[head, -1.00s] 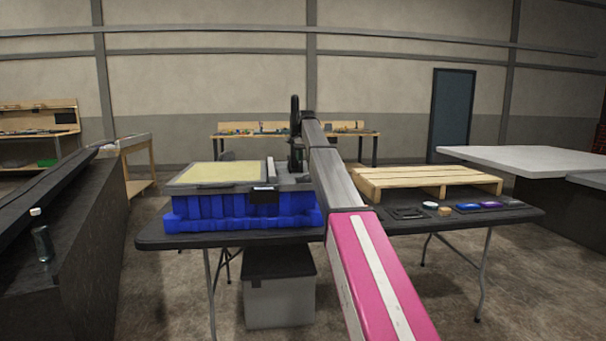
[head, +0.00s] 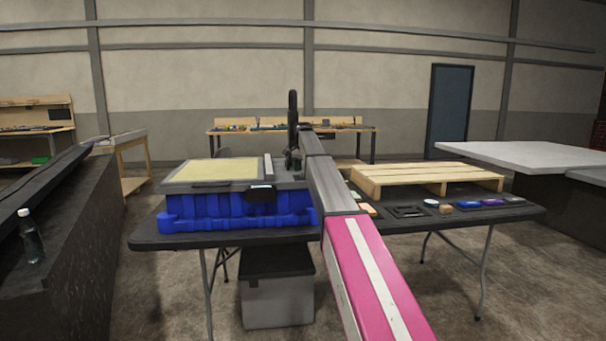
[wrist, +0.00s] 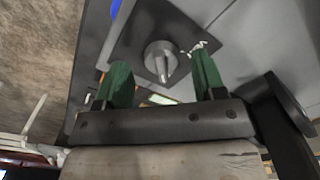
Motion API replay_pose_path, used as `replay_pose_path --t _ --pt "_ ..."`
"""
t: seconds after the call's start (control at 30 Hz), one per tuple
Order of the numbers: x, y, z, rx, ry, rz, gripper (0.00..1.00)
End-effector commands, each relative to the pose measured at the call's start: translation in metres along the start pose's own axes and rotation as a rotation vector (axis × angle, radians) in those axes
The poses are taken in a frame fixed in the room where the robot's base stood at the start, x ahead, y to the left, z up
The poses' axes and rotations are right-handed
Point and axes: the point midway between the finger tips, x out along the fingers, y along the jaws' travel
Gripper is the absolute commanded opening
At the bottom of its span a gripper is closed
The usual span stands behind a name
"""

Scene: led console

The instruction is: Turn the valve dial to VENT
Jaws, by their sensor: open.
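The valve dial (wrist: 162,60) is a grey round knob with a raised pointer ridge, mounted on a dark square plate (wrist: 127,48) in the wrist view. My gripper (wrist: 164,78) has two green fingers, spread apart on the left and right of the dial. They look clear of the knob; the exact height gap is hard to tell. The VENT label cannot be read. In the head view the grey console (head: 190,177) with a pale yellow panel sits on a blue crate (head: 230,208). My arm hides the dial there.
The console stands on a black folding table (head: 150,238). On its right lie a wooden pallet (head: 425,177) and several small items, including a purple one (head: 492,202). A dark counter (head: 70,240) with a bottle (head: 31,238) stands at the left.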

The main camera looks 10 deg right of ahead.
Motion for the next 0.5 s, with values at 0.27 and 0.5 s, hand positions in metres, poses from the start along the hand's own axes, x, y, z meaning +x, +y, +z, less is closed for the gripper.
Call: replay_pose_path --t 0.27,0.5 --pt "0.019 0.000 0.000 0.000 0.000 0.000 0.64" --pt "0.019 0.000 0.000 0.000 0.000 0.000 0.44"
